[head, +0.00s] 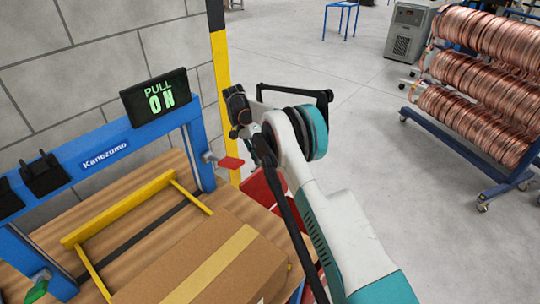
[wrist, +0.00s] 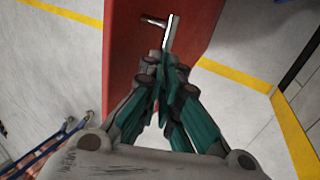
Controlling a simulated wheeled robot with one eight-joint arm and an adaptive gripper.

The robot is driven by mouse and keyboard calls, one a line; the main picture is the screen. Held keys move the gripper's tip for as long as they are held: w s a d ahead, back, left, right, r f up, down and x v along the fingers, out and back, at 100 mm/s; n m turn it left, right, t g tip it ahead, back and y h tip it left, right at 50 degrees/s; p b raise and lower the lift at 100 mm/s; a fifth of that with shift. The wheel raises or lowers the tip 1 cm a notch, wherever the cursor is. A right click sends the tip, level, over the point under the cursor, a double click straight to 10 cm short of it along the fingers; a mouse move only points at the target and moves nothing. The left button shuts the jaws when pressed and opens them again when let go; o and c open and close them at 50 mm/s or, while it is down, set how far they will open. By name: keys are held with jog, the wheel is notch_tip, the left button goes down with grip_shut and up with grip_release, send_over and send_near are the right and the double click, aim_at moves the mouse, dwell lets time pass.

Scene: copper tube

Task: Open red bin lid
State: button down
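The red bin (wrist: 140,45) fills the upper middle of the wrist view. A silver bar handle (wrist: 170,33) stands out from its red surface. In the head view, part of the red bin (head: 262,187) shows behind my arm, beyond the table edge. My gripper (wrist: 163,72) has its fingers drawn close together at the lower end of the handle. The fingers hide that end, so I cannot tell whether they grip it or are only beside it. In the head view my arm hides the fingertips and the handle.
A wooden workbench with a blue frame (head: 110,150) stands at the left, with a cardboard box (head: 205,265) on it. A yellow and black post (head: 220,75) stands near the bin. A rack of copper coils (head: 485,70) is at the right. The floor between is clear.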

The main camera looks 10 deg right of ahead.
jog(key=shift+w+a+f, duration=0.25)
jog(key=shift+a+f, duration=0.15)
jog(key=shift+f, duration=0.15)
jog(key=shift+w+a+f, duration=0.2)
jog(key=shift+a+f, duration=0.15)
jog(key=shift+f, duration=0.15)
jog(key=c, duration=1.7)
grip_release()
jog(key=shift+f, duration=0.1)
jog(key=shift+o, duration=1.3)
jog(key=shift+w+f, duration=0.2)
jog(key=shift+o, duration=1.4)
jog(key=shift+a, duration=0.1)
jog(key=shift+r, duration=0.1)
jog(key=shift+r, duration=0.1)
jog(key=shift+c, duration=1)
jog(key=shift+r, duration=0.1)
jog(key=shift+c, duration=0.2)
